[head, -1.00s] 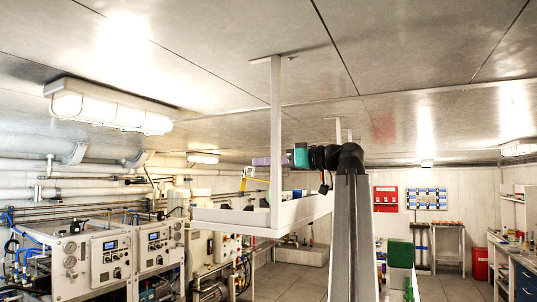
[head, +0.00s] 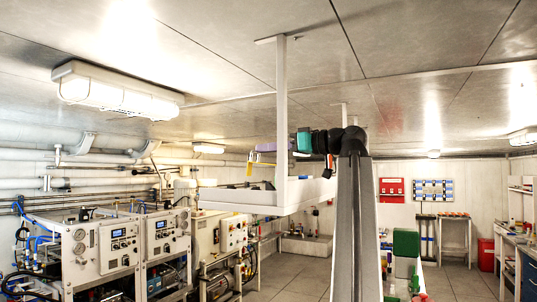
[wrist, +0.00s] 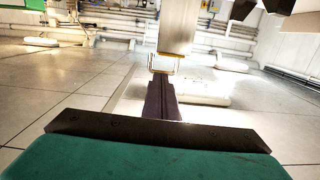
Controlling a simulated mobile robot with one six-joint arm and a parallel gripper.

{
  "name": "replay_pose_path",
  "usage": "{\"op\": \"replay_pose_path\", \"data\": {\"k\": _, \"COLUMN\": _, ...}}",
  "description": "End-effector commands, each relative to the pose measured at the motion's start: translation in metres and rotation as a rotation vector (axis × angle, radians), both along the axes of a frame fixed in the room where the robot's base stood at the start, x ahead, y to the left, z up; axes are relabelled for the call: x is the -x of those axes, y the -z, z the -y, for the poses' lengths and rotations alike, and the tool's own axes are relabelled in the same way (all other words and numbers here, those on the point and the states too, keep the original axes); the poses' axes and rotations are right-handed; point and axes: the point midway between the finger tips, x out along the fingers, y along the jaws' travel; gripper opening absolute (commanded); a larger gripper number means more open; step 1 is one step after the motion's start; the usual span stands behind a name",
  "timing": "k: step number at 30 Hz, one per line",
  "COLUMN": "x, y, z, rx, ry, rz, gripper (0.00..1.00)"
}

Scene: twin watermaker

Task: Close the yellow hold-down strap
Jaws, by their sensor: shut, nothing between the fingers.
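A small yellow strap (head: 251,161) shows in the head view, above the left part of a white hanging shelf (head: 240,197), left of the shelf's post. It is too small to tell its exact shape or position. My gripper (head: 262,147) is above the shelf at about the strap's height, its purple fingers partly hidden behind the post. In the wrist view the dark purple fingers (wrist: 162,85) are shut and empty. A pale, yellow-edged bracket (wrist: 163,65) shows just beyond their tips; whether it touches them, or belongs to the strap, I cannot tell.
The white shelf post (head: 281,110) runs up to the ceiling close to my gripper. Machine panels (head: 117,250) and pipes line the left wall. A green box (head: 406,242) stands low at right. The floor (head: 450,280) is open at the back right.

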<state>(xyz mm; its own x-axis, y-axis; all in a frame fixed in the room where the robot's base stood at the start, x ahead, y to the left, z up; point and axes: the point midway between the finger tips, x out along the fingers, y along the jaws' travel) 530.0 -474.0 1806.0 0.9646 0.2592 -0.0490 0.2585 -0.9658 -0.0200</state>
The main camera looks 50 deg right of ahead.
Motion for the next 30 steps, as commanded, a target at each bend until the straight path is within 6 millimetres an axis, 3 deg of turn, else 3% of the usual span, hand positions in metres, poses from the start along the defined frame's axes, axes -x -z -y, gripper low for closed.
{"op": "replay_pose_path", "data": {"k": 21, "x": -0.004, "y": 0.002, "z": -0.001, "rx": 0.019, "ry": 0.000, "rz": -0.076, "gripper": 0.00}}
{"op": "replay_pose_path", "data": {"k": 30, "x": 0.001, "y": -0.012, "z": 0.001, "rx": 0.020, "ry": -0.002, "rz": -0.074, "gripper": 0.00}}
